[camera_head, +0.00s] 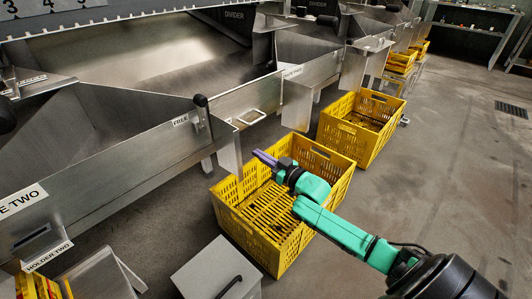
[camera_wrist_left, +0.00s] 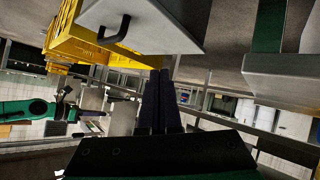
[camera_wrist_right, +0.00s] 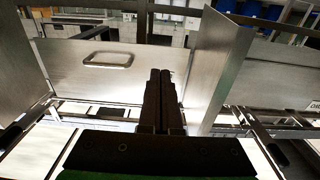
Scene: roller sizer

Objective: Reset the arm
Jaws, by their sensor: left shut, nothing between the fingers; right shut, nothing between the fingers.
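My right arm comes in from the lower right in the head view, green and black. Its gripper (camera_head: 265,158) is above the near yellow crate (camera_head: 330,196), towards the crate's back edge and the steel chute. In the right wrist view the right gripper's fingers (camera_wrist_right: 160,78) are together and hold nothing. My left gripper is outside the head view. In the left wrist view its dark fingers (camera_wrist_left: 161,80) are together and empty. The right arm also shows at the left of that view.
A second yellow crate (camera_head: 374,118) stands further back. A grey box with a black handle (camera_head: 215,272) stands in front of the near crate. Steel chutes (camera_head: 110,165) line the left, one with a handle plate (camera_wrist_right: 90,75). The floor (camera_head: 455,170) at right is clear.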

